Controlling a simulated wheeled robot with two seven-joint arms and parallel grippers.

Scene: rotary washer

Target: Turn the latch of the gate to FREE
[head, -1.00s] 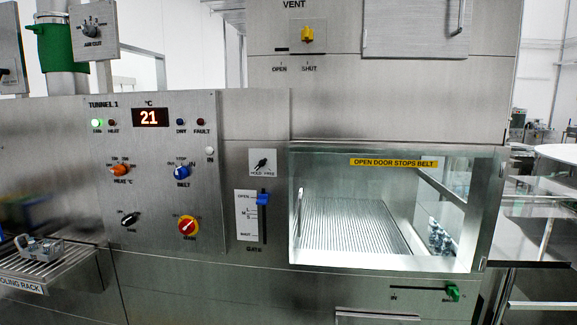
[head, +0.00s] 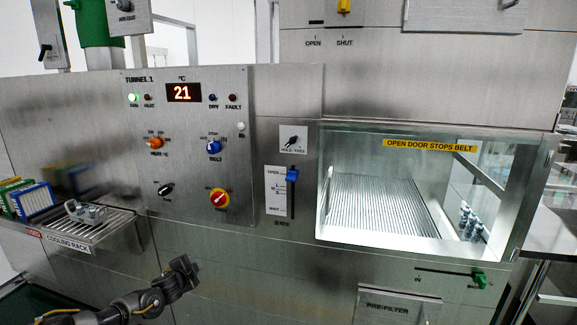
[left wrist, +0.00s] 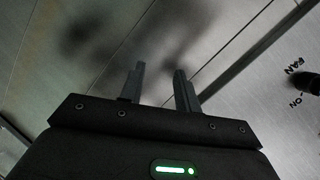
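The gate latch (head: 292,140) is a small black lever on a white plate lettered HOLD and FREE. It sits slanted; I cannot tell for sure which word it points to. Below it is the gate slider with a blue knob (head: 292,176), near the OPEN end of its slot. My left gripper (head: 186,268) is in the head view, low in front of the machine, well below and left of the latch and touching nothing. In the left wrist view its two fingers (left wrist: 159,70) stand apart with nothing between them. My right gripper does not show.
The control panel (head: 240,85) with several knobs is left of the latch. A glazed door opening (head: 400,145) is to its right. A cooling rack (head: 100,232) holding a grey metal part (head: 86,212) juts out at the left. A green-handled slider (head: 479,280) is at lower right.

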